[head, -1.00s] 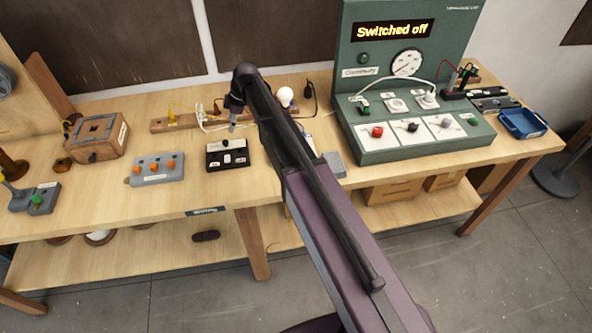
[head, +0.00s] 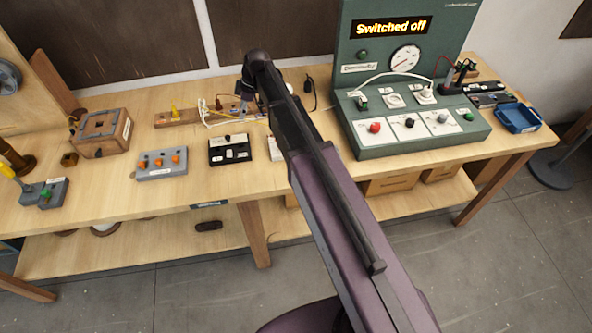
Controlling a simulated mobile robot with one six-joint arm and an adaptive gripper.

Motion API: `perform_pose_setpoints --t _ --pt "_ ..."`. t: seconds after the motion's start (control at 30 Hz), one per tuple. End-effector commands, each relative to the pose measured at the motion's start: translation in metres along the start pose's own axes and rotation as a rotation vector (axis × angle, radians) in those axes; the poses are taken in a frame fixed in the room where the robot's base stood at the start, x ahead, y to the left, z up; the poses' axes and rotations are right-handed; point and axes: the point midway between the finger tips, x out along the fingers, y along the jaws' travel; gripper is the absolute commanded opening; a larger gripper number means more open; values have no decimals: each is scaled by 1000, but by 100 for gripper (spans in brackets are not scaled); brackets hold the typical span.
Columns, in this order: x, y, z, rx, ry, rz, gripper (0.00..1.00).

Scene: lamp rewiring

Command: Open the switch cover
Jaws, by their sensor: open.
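A black box (head: 230,150) with small white parts on top sits on the bench, left of my arm. It may be the switch, but its cover is too small to make out as open or shut. Another dark and white piece (head: 275,148) lies just right of it, partly hidden by my arm. My gripper (head: 241,113) points down behind the black box, near the wooden strip with wires. It is open, small in the view and apart from the black box; nothing shows in it.
A grey block with orange knobs (head: 161,163) and a wooden box (head: 103,133) stand to the left. A green test panel (head: 410,140) reading "Switched off" stands to the right, with a blue tray (head: 518,118) beyond. A wooden strip (head: 178,117) carries wires and terminals. Bare bench lies in front.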

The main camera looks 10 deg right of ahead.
Motion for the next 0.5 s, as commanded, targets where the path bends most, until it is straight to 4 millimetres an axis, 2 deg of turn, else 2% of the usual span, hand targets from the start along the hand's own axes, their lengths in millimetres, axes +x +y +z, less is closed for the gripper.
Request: perform_pose_setpoints --t 0.5 --pt "17 -46 56 307 -76 27 65"
